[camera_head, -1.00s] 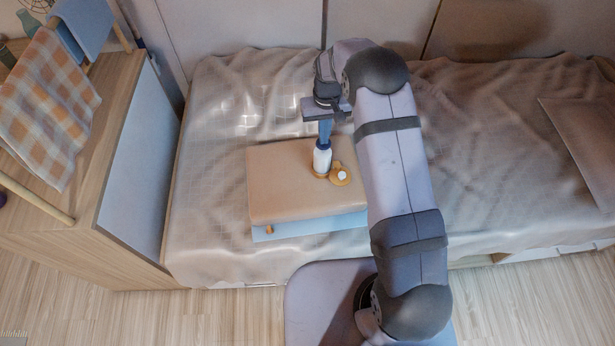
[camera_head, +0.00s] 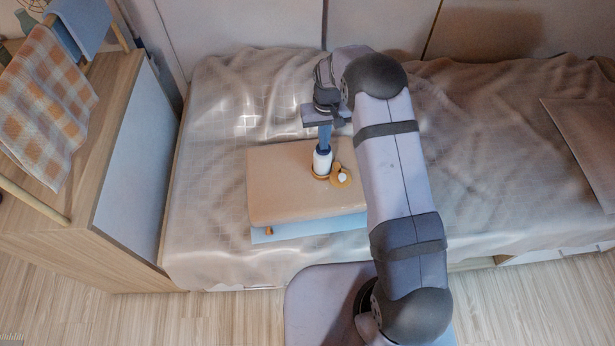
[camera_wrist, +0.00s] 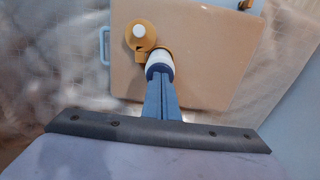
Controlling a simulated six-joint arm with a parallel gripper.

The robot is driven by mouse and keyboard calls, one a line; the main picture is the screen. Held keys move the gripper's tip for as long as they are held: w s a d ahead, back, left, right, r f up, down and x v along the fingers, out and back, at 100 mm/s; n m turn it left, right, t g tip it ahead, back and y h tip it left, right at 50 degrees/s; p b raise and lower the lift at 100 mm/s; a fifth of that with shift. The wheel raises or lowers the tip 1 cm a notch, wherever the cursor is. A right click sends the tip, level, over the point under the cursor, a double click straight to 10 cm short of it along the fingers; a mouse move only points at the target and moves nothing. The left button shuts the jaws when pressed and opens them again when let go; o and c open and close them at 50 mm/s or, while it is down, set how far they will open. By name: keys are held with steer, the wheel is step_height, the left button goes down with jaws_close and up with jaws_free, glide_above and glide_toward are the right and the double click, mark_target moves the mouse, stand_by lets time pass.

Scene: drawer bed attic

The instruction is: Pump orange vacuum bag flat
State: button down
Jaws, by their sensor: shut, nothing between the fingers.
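The orange vacuum bag (camera_head: 283,190) lies as a thick pale-orange block on the bed, and it also shows in the wrist view (camera_wrist: 210,65). A white pump (camera_head: 321,163) with a blue top stands upright on the bag's right part, in an orange ring; it also shows in the wrist view (camera_wrist: 158,62). An orange valve cap with a white centre (camera_head: 341,177) lies open beside the ring. My gripper (camera_head: 324,140) is shut, its blue fingers pointing down right above the pump top. I cannot tell whether the fingertips touch it. The fingers hide part of the pump in the wrist view.
A flat light-blue item (camera_head: 300,229) lies under the bag. A wooden cabinet (camera_head: 120,200) with a checked cloth (camera_head: 45,105) stands at left. The bed's blanket (camera_head: 215,130) is rumpled but clear around the bag. A wall runs behind the bed.

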steer(key=shift+r+p, duration=2)
steer(key=shift+r, duration=0.95)
steer(key=shift+f, duration=0.2)
steer(key=shift+f+b, duration=1.05)
steer(key=shift+f, duration=0.35)
steer(key=shift+f, duration=0.1)
steer(key=shift+f+b, duration=1.25)
steer(key=shift+f, duration=0.55)
steer(key=shift+r, duration=0.1)
steer(key=shift+r+p, duration=2)
steer(key=shift+r, duration=0.85)
